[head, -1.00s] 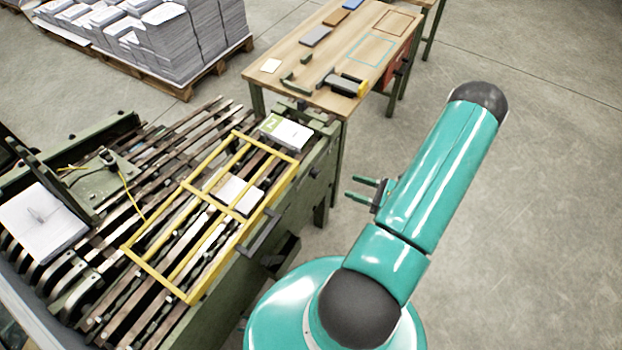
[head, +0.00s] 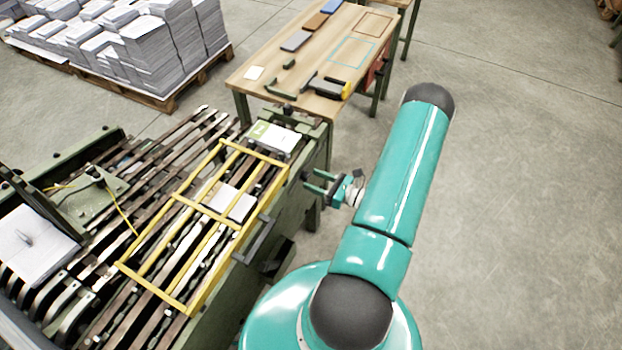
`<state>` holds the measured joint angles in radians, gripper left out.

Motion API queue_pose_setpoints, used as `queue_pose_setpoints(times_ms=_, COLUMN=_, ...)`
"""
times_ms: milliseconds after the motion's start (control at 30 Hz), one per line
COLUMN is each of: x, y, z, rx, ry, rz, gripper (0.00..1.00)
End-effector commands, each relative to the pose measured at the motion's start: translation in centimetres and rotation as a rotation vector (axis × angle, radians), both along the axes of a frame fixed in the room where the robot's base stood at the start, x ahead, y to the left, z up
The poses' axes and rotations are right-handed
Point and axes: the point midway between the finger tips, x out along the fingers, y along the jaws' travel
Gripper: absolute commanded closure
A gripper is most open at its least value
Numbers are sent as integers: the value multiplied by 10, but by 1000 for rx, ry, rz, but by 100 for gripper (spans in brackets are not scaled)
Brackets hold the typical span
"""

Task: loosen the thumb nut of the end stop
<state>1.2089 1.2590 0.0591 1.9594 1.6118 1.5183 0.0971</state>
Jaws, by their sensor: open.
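At the far end of the green gathering machine, a green crosspiece (head: 306,123) that looks like the end stop stands just behind a white stack with a green label (head: 275,137). A small dark knob (head: 288,109) on top of it may be the thumb nut, but it is too small to be sure. My gripper (head: 308,181) is open and empty, its two green fingers pointing left. In the picture it is right of the machine's far end and below the knob, apart from both.
A yellow guard frame (head: 187,199) lies over the machine's rails, with a white stack (head: 231,201) under it. A wooden workbench (head: 309,60) with tools stands behind the far end. A pallet of paper stacks (head: 170,98) is at the back left. The floor at right is clear.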

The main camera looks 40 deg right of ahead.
Motion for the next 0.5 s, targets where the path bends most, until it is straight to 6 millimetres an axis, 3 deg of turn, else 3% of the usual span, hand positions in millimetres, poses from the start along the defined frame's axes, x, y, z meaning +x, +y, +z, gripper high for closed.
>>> queue_pose_setpoints(times_ms=200, x=18, y=8, z=0, rx=0, ry=1, rz=0, gripper=48)
queue_pose_setpoints(times_ms=467, x=18, y=9, z=0, rx=0, ry=1, rz=-1, gripper=48)
queue_pose_setpoints(times_ms=500, x=18, y=9, z=0, rx=0, ry=1, rz=-1, gripper=56)
